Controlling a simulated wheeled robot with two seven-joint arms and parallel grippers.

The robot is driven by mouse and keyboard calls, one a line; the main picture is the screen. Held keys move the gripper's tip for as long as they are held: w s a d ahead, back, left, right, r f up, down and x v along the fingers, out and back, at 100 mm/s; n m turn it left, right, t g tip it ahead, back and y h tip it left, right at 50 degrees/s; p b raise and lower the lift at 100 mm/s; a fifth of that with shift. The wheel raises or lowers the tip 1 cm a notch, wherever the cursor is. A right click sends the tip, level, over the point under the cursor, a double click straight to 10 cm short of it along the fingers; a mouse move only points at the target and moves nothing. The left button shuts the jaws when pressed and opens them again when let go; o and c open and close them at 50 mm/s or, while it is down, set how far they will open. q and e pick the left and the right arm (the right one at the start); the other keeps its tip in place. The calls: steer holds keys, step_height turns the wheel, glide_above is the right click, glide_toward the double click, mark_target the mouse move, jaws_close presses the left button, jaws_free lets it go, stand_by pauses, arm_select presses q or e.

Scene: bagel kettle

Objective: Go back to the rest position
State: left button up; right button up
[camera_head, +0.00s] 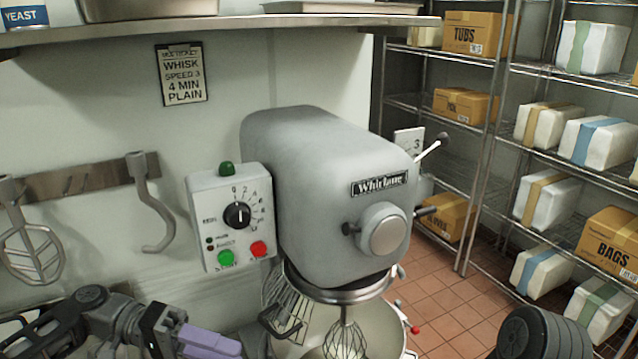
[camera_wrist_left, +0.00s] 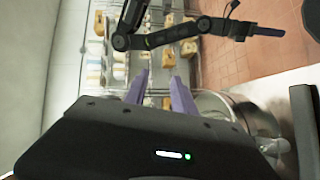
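My left gripper (camera_head: 212,342) is at the lower left of the head view, in front of and below the mixer's control box (camera_head: 232,217). In the left wrist view its two purple fingers (camera_wrist_left: 160,76) stand apart with nothing between them. My right gripper (camera_wrist_left: 262,31) shows at the top of the left wrist view, over the tiled floor and apart from other things; whether its fingers are open is unclear. The grey mixer (camera_head: 320,190) stands in the middle, with a wire whisk (camera_head: 345,340) hanging in its metal bowl (camera_head: 385,335).
A wall rail (camera_head: 85,176) with hanging mixer tools is at left. A shelf (camera_head: 230,30) runs above, with a recipe clipboard (camera_head: 181,74) below it. Wire racks with boxes (camera_head: 474,34) and wrapped packs stand at right. Tiled floor (camera_head: 440,300) is free between mixer and racks.

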arm_select(q)
steer(key=w+d+f+n+y, duration=0.1)
steer(key=d+f+n, duration=0.2)
steer(key=d+f, duration=0.9)
steer(key=s+d+f+n+t+y, duration=0.1)
steer(key=s+d+f+y, duration=0.15)
steer(key=f, duration=0.55)
steer(key=s+d+f+n+y, duration=0.1)
steer(key=s+d+f+n, duration=0.2)
steer(key=f, duration=0.5)
steer(key=s+a+f+t+y, duration=0.1)
steer(key=s+a+f+y, duration=0.2)
steer(key=f, duration=0.5)
steer(key=s+a+f+m+t+y, duration=0.1)
steer(key=s+a+f+y, duration=0.3)
steer(key=s+a+f, duration=0.2)
step_height(320, 180, down, 2)
steer(key=shift+a+f+t+b, duration=0.1)
steer(key=shift+a+t+b, duration=0.2)
steer(key=shift+a+b, duration=0.2)
steer(key=shift+y, duration=0.25)
